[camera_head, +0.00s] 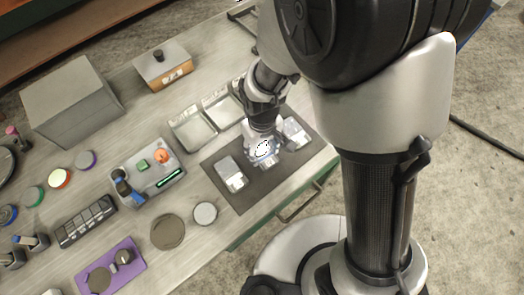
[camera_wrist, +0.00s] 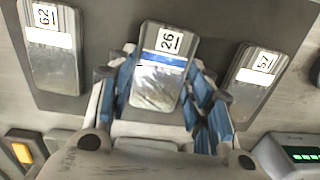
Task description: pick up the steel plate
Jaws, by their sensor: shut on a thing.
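Three similar flat silvery plates with white number labels are in the wrist view. The middle plate (camera_wrist: 160,80), labelled 26 with a blue stripe, stands between the blue-padded fingers of my gripper (camera_wrist: 164,92). The fingers are shut on its two sides. One plate (camera_wrist: 55,62), labelled 62, is to the left and another plate (camera_wrist: 244,85) is to the right, both apart from the fingers. In the head view my gripper (camera_head: 263,150) is over the dark mat (camera_head: 243,202), between the left plate (camera_head: 230,173) and the right plate (camera_head: 296,132). I cannot tell whether the held plate is off the mat.
Two shallow metal trays (camera_head: 192,132) lie behind the mat. A round silver disc (camera_head: 205,213) and a dark disc (camera_head: 168,232) lie near the bench's front edge.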

